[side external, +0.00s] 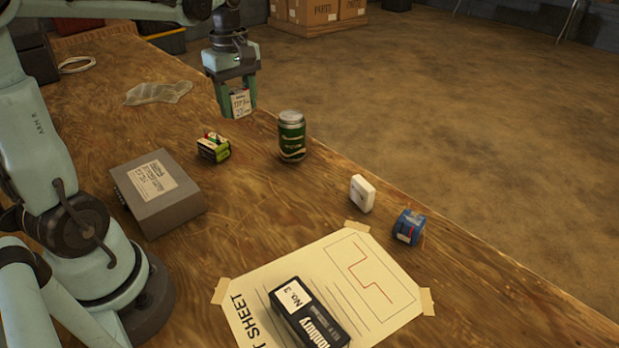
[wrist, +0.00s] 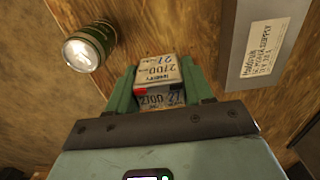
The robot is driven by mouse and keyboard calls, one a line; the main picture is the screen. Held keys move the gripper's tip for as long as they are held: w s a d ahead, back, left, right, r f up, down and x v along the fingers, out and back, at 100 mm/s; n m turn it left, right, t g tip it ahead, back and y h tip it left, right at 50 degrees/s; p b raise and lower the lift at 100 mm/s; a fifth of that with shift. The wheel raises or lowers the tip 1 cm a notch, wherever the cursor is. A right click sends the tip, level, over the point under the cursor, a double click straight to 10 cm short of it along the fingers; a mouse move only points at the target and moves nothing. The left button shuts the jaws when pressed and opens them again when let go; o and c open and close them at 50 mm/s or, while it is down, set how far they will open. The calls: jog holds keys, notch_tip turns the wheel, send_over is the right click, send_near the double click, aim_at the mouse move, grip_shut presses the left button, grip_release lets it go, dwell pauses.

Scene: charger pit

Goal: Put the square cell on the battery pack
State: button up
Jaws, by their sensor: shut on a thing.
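My gripper (side external: 238,100) is shut on the square cell (side external: 240,103), a small block with a pale printed label, and holds it above the table. In the wrist view the cell (wrist: 158,72) sits between my green fingers, its printed faces showing. A small green, yellow and black block (side external: 213,148) with red on top, which looks like the battery pack, stands on the table below my gripper and slightly to its left in the side view. The cell and the block are apart. I cannot make out the block in the wrist view.
A green can (side external: 291,137) stands right of the block; a grey labelled box (side external: 185,208) is at its left. A white block (side external: 362,193), a blue object (side external: 408,228) and a black box (side external: 308,315) on a taped sheet (side external: 375,265) are nearer. A clear bag (side external: 157,93) lies behind.

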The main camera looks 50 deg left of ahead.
send_over(213, 140)
notch_tip(213, 140, down, 7)
jog(key=shift+s+d+r, duration=0.1)
jog(key=shift+d, duration=0.05)
jog(key=shift+f, duration=2.05)
jog(key=shift+f, duration=0.15)
jog(key=o, duration=1.2)
jog(key=shift+o, duration=0.2)
notch_tip(213, 140, up, 12)
jog(key=s+d+f+m+t, duration=0.1)
jog(key=d+m+t, duration=0.2)
jog(key=d+m, duration=0.6)
jog(key=s+d+f+m+t, duration=0.2)
jog(key=d+m, duration=0.6)
jog(key=d, duration=0.9)
jog(key=shift+f+m+t, duration=0.2)
jog(key=shift+m+t, duration=0.2)
jog(key=shift+t, duration=0.7)
